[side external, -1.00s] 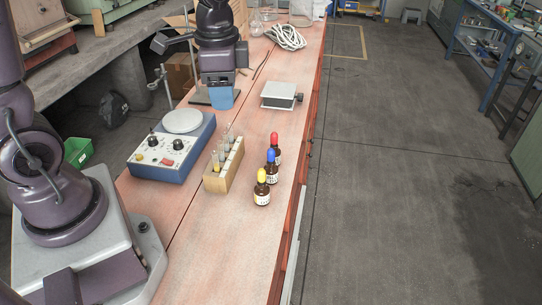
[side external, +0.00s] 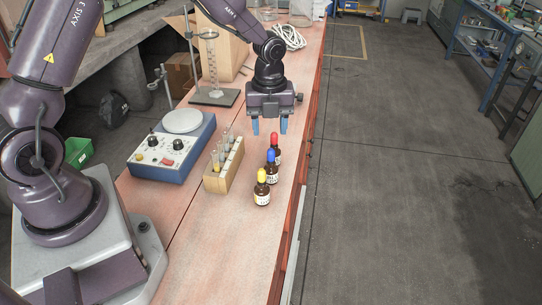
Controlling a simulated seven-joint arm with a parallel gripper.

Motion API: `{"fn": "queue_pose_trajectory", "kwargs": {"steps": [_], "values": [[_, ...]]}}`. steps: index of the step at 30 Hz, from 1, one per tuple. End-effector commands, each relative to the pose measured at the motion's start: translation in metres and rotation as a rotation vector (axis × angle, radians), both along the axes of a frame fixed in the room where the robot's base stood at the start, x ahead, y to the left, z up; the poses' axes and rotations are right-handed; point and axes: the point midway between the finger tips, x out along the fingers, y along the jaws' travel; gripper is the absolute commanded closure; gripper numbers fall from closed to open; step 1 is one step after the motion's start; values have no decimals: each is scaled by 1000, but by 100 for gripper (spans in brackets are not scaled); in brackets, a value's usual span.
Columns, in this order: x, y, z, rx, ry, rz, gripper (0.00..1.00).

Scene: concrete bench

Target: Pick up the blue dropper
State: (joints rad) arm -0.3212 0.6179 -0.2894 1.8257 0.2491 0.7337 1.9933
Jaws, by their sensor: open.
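The blue dropper (side external: 271,155) tops a small brown bottle (side external: 271,171) on the bench. It stands in a row between a red-topped bottle (side external: 275,141) just behind it and a yellow-topped bottle (side external: 262,189) just in front. The lower part of the blue one's bottle is partly hidden by the yellow-topped bottle. My gripper (side external: 269,127) is open and empty, with its two blue fingers pointing down. It hangs above and behind the row, closest to the red top in the picture.
A wooden rack with test tubes (side external: 223,168) stands just left of the bottles. A blue hotplate (side external: 172,150) is further left. Behind are a stand with a graduated cylinder (side external: 212,65) and a coiled white cable (side external: 290,38). The bench's right edge is close; the front is clear.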

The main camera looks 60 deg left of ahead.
Motion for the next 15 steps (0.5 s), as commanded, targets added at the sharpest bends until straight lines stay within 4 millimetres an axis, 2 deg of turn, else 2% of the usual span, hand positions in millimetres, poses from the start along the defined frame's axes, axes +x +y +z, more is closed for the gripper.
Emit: {"fn": "queue_pose_trajectory", "kwargs": {"steps": [3, 10, 15], "values": [[0, -1, -19, -1, 3, -1, 51], [0, -1, -35, 0, 2, 0, 51], [1, -4, -62, 0, 4, 0, 51]]}}
